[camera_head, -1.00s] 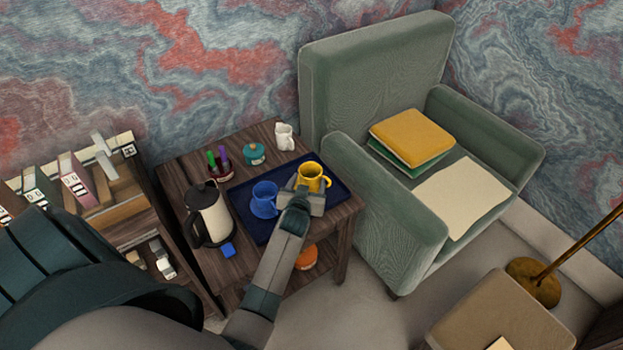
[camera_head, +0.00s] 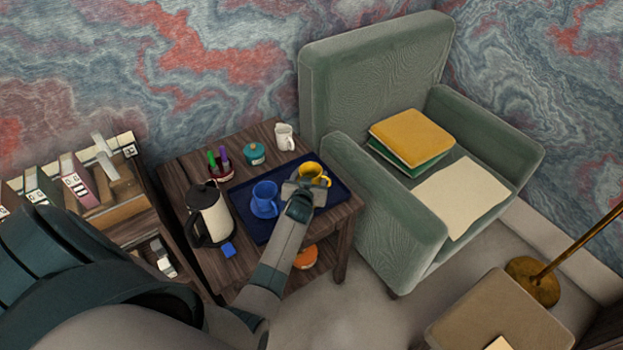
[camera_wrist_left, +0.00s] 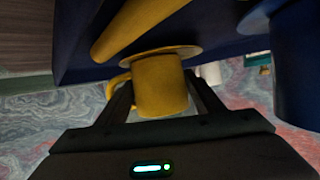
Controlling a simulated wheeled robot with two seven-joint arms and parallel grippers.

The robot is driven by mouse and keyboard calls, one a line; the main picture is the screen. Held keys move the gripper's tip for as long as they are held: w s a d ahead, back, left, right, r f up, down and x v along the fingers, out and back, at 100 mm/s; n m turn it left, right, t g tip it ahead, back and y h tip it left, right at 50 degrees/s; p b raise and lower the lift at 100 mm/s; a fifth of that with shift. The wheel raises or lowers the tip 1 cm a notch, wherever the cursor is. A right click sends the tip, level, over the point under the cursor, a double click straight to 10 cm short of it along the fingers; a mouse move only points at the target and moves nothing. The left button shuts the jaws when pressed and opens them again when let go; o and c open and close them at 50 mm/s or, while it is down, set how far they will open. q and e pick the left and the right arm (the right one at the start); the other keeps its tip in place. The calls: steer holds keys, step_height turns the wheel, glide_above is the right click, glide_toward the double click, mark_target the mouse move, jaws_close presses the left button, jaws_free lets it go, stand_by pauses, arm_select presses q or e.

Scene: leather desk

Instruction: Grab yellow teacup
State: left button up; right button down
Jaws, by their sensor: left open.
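The yellow teacup (camera_head: 313,169) stands near the right end of the dark blue tray (camera_head: 335,186) on the wooden side table. My left gripper (camera_head: 303,186) is at its near side and partly covers it. In the left wrist view the gripper (camera_wrist_left: 162,104) is open, with one finger on each side of the yellow teacup (camera_wrist_left: 160,88). The cup's handle is beside the left finger. Finger contact with the cup cannot be told. A flat yellow rim shows at the cup's end, with another yellow shape beyond it that I cannot identify. My right gripper is not in view.
A blue cup (camera_head: 264,197) stands just left of the yellow one on the tray. A kettle (camera_head: 209,214), a teal pot (camera_head: 253,154) and a white mug (camera_head: 285,136) are on the table. The green armchair (camera_head: 390,220) borders the table's right side.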

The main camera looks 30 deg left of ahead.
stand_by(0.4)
arm_select(q)
steer(key=c, duration=0.9)
steer(key=shift+r, duration=0.2)
